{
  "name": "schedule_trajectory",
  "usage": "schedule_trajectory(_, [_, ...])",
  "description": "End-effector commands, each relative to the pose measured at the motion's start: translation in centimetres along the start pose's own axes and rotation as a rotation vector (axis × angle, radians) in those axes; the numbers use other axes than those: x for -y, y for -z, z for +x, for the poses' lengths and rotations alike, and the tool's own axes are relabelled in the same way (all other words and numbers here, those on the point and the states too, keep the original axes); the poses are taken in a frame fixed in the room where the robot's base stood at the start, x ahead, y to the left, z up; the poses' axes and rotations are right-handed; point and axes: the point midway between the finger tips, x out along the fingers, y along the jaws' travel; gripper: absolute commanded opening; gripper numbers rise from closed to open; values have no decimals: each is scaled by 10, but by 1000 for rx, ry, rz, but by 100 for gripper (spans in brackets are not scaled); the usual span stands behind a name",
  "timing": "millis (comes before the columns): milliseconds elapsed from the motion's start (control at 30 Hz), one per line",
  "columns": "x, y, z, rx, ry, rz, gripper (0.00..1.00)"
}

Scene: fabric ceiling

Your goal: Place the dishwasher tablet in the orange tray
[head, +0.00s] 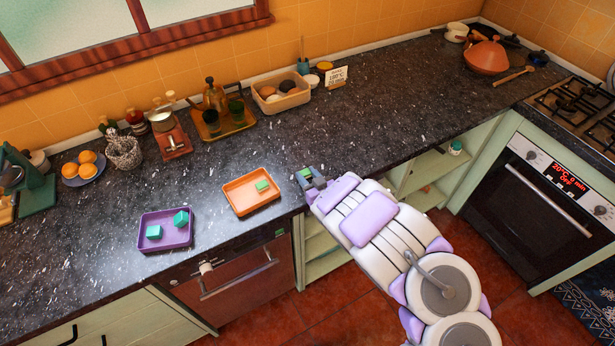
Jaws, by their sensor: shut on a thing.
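The orange tray (236,205) lies near the counter's front edge, with one green block (262,185), likely a tablet, inside on its right. My gripper (306,176) is over the counter's front edge, to the right of the orange tray and apart from it. It is shut on a small green dishwasher tablet (305,172), whose top shows between the fingers. The purple tray (166,246) to the left of the orange tray holds two teal blocks (181,218), likely tablets too. The lower part of the held tablet is hidden by my gripper.
Jars, a wooden tray with bottles (222,130) and a food basket (281,105) stand along the wall. A plate of oranges (84,171) is at the left. The counter between my gripper and the orange tray is clear.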

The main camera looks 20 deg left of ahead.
Motion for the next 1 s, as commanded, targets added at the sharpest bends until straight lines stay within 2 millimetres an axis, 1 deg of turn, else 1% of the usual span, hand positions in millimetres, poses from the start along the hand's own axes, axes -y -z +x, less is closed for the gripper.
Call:
schedule_trajectory(267, [0, 0, 0, -1, -1, -1, 7])
schedule_trajectory(400, [0, -4, 1, -1, -1, 0, 7])
schedule_trajectory(433, [0, -4, 1, -1, -1, 0, 41])
schedule_trajectory(700, [0, -3, 0, -1, -1, 0, 67])
schedule_trajectory(733, [0, -3, 0, -1, -1, 0, 68])
schedule_trajectory(1000, [0, -4, 1, -1, 0, -1, 68])
